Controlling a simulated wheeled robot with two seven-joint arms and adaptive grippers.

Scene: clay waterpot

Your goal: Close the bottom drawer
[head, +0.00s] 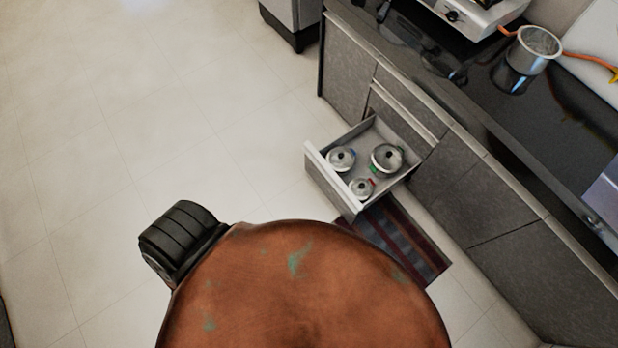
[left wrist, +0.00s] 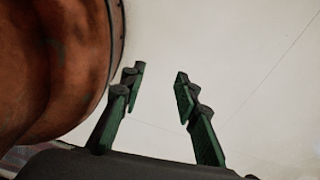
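The bottom drawer (head: 331,180) stands pulled out from the grey cabinet in the head view, its pale front facing left. Three lidded metal pots lie inside: one at the front (head: 341,158), one at the back (head: 387,157) and a smaller one (head: 361,188). My left gripper (left wrist: 160,82) is open and empty in the left wrist view, its green and black fingers apart above pale floor. It is beside a big brown clay pot (left wrist: 45,65) and well away from the drawer, which that view does not show. My right gripper is not in view.
The clay pot (head: 300,290) fills the bottom middle of the head view, hiding the floor there. A striped mat (head: 400,240) lies under the drawer. A metal pot (head: 535,42) and a stove (head: 472,14) stand on the dark counter. The tiled floor at left is clear.

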